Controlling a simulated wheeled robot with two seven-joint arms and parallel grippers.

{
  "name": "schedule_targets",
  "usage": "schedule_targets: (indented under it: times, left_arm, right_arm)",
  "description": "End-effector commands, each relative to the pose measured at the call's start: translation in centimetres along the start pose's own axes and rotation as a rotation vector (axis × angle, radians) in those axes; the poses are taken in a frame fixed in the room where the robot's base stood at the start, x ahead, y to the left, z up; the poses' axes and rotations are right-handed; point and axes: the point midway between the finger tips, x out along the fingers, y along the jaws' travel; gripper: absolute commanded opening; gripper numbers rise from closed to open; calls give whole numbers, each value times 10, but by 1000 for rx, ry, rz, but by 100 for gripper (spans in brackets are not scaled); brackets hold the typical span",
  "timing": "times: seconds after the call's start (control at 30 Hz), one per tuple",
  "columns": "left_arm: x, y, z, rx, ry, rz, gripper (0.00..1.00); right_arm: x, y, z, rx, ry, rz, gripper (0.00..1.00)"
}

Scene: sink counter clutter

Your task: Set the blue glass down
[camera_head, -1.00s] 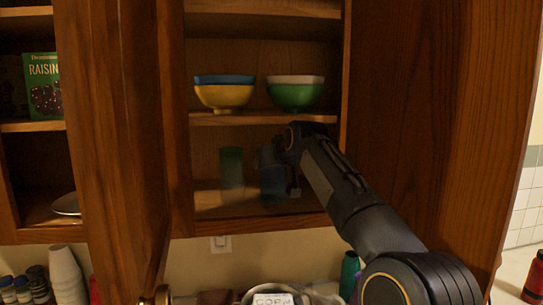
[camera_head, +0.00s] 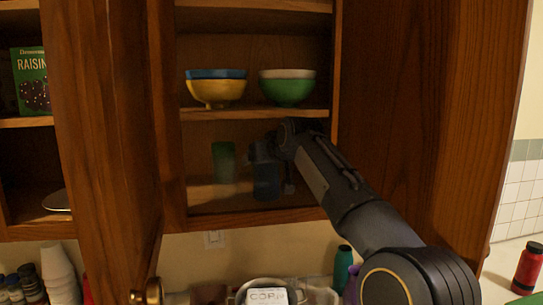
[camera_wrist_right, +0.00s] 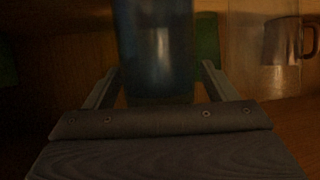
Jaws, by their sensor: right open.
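The blue glass (camera_head: 266,182) stands upright on the lower shelf of the open cabinet. In the right wrist view the blue glass (camera_wrist_right: 155,45) is large, between and just beyond my fingertips. My right gripper (camera_wrist_right: 160,68) is open, with a finger on either side of the glass and a visible gap at each side. In the head view my right gripper (camera_head: 264,151) reaches into the cabinet from the right and partly hides the glass's upper part. My left gripper is not in view.
A green glass (camera_head: 223,162) stands left of the blue one. A mug (camera_wrist_right: 282,42) and a clear glass (camera_wrist_right: 247,55) are to the right in the wrist view. A yellow bowl (camera_head: 216,92) and a green bowl (camera_head: 287,90) stand above. An open door (camera_head: 105,150) borders the left.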

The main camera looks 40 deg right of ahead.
Motion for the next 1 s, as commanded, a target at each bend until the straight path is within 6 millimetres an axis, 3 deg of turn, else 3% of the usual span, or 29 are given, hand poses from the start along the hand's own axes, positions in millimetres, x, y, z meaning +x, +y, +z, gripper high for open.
schedule_targets:
  times: [0.5,0.7,1.0]
  left_arm:
    - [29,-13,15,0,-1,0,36]
    - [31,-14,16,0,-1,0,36]
    - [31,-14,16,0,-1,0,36]
  right_arm:
    - [-98,0,2,1,4,-3,79]
    - [-114,0,1,2,1,-1,79]
    - [-115,1,1,2,0,1,79]
